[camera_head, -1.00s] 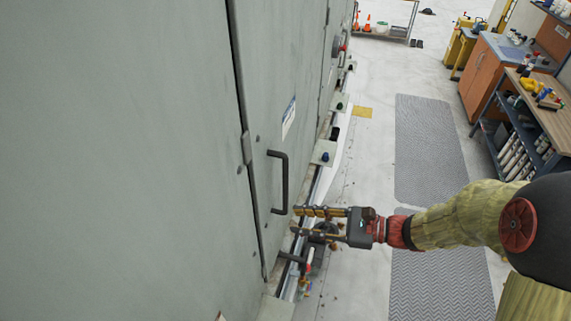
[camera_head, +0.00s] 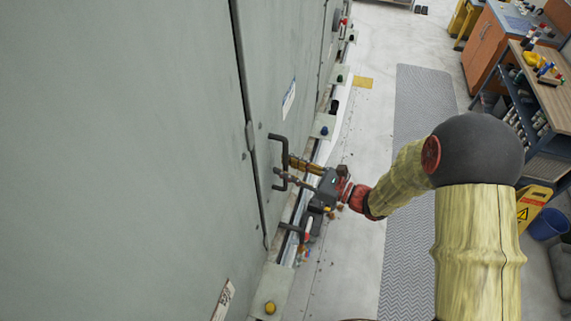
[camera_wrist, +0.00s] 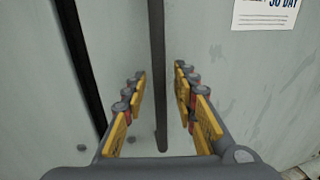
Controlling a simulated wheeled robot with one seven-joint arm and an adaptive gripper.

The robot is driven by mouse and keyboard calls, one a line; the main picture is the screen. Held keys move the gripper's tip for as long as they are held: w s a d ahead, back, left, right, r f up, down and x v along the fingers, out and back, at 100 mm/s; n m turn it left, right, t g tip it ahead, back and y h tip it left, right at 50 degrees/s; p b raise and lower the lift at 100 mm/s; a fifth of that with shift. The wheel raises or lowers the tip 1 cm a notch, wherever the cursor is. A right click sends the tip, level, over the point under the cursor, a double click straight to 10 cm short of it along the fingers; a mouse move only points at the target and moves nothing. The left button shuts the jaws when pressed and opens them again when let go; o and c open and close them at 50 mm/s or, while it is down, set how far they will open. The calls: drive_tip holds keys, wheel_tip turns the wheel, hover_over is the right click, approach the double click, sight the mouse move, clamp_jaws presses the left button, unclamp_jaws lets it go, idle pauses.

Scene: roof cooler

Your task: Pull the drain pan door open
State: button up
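The grey-green door panel (camera_head: 262,100) is at the centre-left of the head view, flat beside a dark vertical seam. Its dark bar handle (camera_head: 286,147) stands out from the panel. The handle also runs down the middle of the wrist view (camera_wrist: 157,60). My gripper (camera_head: 284,170) is at the handle's lower half, reaching in from the right. In the wrist view my gripper (camera_wrist: 160,95) is open, with one yellow-padded finger on each side of the bar. Gaps show between the bar and both fingers.
Small brackets with knobs (camera_head: 323,126) line the base of the unit. A second dark handle-like bar (camera_head: 291,228) sticks out below. A grey mat (camera_head: 420,95), a workbench (camera_head: 545,95) and a yellow wet-floor sign (camera_head: 533,204) are to the right.

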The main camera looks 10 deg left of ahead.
drive_tip(key=shift+a, duration=0.2)
drive_tip(key=shift+c, duration=0.5)
clamp_jaws()
idle(0.4)
